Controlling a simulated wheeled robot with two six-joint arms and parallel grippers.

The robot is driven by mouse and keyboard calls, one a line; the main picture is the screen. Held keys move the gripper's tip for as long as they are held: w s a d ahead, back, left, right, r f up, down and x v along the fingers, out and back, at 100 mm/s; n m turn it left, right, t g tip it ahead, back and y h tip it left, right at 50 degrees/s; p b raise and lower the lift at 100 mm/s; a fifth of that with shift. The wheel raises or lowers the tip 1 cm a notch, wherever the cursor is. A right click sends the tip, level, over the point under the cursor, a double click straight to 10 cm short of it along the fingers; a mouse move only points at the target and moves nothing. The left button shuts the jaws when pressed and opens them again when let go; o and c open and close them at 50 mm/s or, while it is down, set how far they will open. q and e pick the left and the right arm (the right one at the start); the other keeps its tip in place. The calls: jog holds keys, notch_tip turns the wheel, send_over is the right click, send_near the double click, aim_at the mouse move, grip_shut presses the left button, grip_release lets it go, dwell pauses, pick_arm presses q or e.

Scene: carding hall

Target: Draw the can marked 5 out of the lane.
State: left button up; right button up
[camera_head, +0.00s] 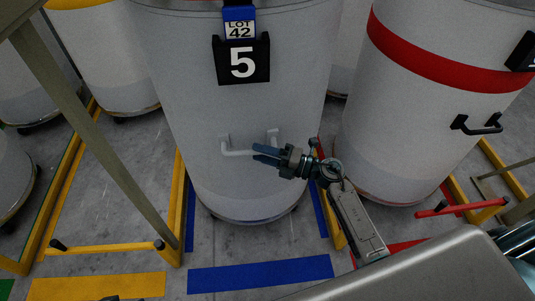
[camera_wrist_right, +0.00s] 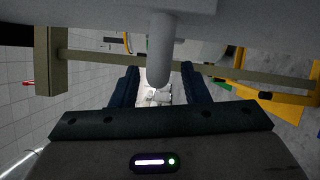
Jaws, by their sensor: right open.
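The can marked 5 (camera_head: 180,60) is a tall pale grey cylinder in the middle of the head view, with a black 5 plate (camera_head: 242,60) under a blue LOT 42 tag. Its light grey bar handle (camera_head: 237,152) sits low on the front. My right gripper (camera_head: 263,154) is open at the right part of this handle, with its fingers pointing left. In the right wrist view, the handle (camera_wrist_right: 160,50) comes down between the two spread fingers (camera_wrist_right: 158,85); I cannot tell whether either touches it. My left gripper is not in view.
A red-banded can (camera_head: 400,110) with a black handle stands close on the right. Blue floor strips (camera_head: 260,274) mark the lane, with yellow rails (camera_head: 177,215) beside it. A slanted post (camera_head: 90,130) crosses the left. Floor in front of the can is clear.

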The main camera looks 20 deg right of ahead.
grip_shut()
dwell(1.4)
